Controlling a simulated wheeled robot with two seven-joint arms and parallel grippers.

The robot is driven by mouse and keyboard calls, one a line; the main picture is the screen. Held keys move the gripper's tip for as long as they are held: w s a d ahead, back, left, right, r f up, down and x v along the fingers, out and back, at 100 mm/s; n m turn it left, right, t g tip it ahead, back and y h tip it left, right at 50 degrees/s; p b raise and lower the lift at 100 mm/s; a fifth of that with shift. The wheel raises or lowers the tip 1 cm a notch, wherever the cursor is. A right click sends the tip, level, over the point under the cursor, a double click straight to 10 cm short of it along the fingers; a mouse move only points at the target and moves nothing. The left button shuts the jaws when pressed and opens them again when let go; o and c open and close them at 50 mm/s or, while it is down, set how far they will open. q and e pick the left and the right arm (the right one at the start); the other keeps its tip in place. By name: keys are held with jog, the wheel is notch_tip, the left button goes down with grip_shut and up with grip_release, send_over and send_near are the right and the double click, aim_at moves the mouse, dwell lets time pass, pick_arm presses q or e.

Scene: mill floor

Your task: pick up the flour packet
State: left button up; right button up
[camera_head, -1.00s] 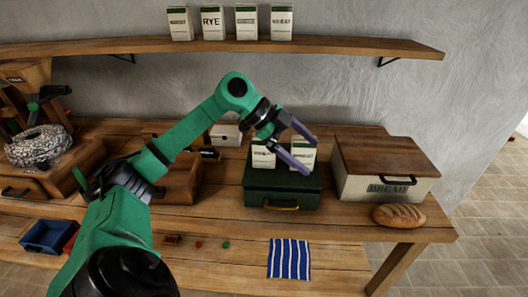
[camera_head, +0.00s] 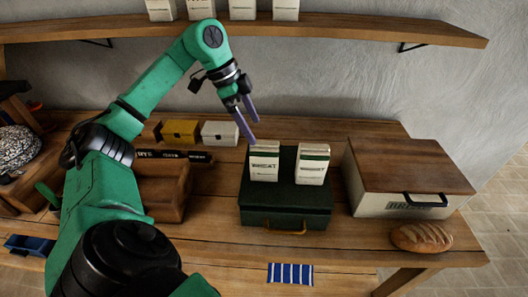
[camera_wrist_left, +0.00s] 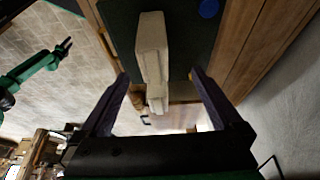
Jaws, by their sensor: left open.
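Two upright white flour packets stand side by side on the dark green box (camera_head: 284,212). The left packet (camera_head: 264,164) has a label that seems to read WHEAT; the right packet's (camera_head: 312,166) label is too small to read. My left gripper (camera_head: 255,134) is open and empty, just above and behind the left packet's top left corner. In the left wrist view, a pale packet (camera_wrist_left: 152,48) lies ahead between the open fingers, apart from them, with a second pale shape (camera_wrist_left: 157,98) below it. A green arm, apparently my right, shows there with its gripper (camera_wrist_left: 64,47) small and unclear.
A wood-lidded bread box (camera_head: 405,204) and a loaf (camera_head: 421,237) stand to the right. A white box (camera_head: 220,133) and a yellow box (camera_head: 180,131) stand behind left. A shelf (camera_head: 330,28) with several packets runs above. A striped cloth (camera_head: 290,273) lies in front below.

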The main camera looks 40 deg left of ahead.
aim_at(262, 146)
pick_arm(q)
jog(key=d+f, duration=0.2)
jog(key=f, duration=0.1)
jog(key=d+f, duration=0.1)
jog(key=f, duration=0.1)
jog(key=shift+w+f, duration=0.1)
jog(key=shift+w, duration=0.05)
jog(key=x, duration=0.1)
jog(key=p+x, duration=0.1)
jog(key=x, duration=0.1)
jog(key=p+x, duration=0.1)
jog(key=x, duration=0.1)
jog(key=shift+w+a+f, duration=0.15)
jog(key=shift+a+f, duration=0.1)
jog(key=shift+a, duration=0.05)
jog(key=shift+d+f, duration=0.2)
jog(key=shift+f, duration=0.25)
jog(key=c, duration=1.5)
grip_shut()
jog(key=shift+w, duration=0.1)
pick_arm(e)
jog(key=shift+s+d+r, duration=0.3)
jog(key=shift+s+r, duration=0.1)
jog(key=shift+s, duration=0.1)
jog(key=shift+s+d+r, duration=0.25)
jog(key=shift+s+r, duration=0.1)
jog(key=shift+s, duration=0.1)
